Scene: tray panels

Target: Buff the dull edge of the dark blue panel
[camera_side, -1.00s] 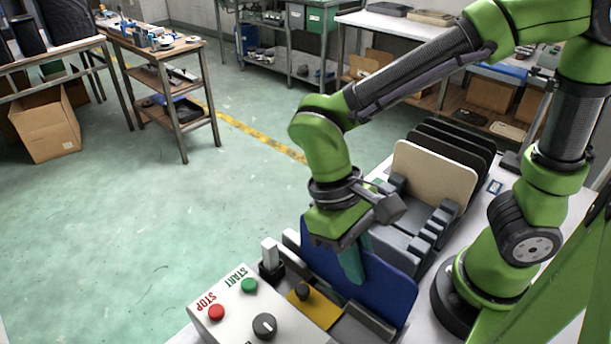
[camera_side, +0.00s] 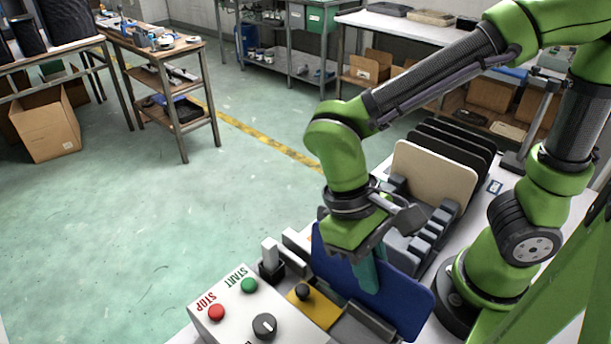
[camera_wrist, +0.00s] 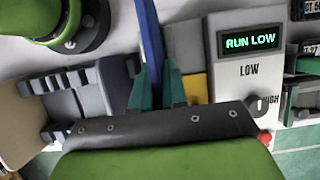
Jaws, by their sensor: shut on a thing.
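The dark blue panel (camera_side: 402,301) stands upright on edge beside the control box in the side view. My gripper (camera_side: 367,276) is shut on it from above, one teal finger showing against its face. In the wrist view the panel (camera_wrist: 151,35) is a thin blue strip between the two teal fingers of my gripper (camera_wrist: 157,88). The control box (camera_side: 240,305) has a green START button, a red STOP button and a dark knob. Its display (camera_wrist: 250,41) reads RUN LOW. The panel's lower edge and any dull part cannot be made out.
A slotted grey rack (camera_side: 425,240) stands behind, with a beige panel (camera_side: 432,175) and several black panels (camera_side: 455,145). A yellow plate (camera_side: 312,308) with a dark knob and a grey block (camera_side: 297,243) lie close to the blue panel.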

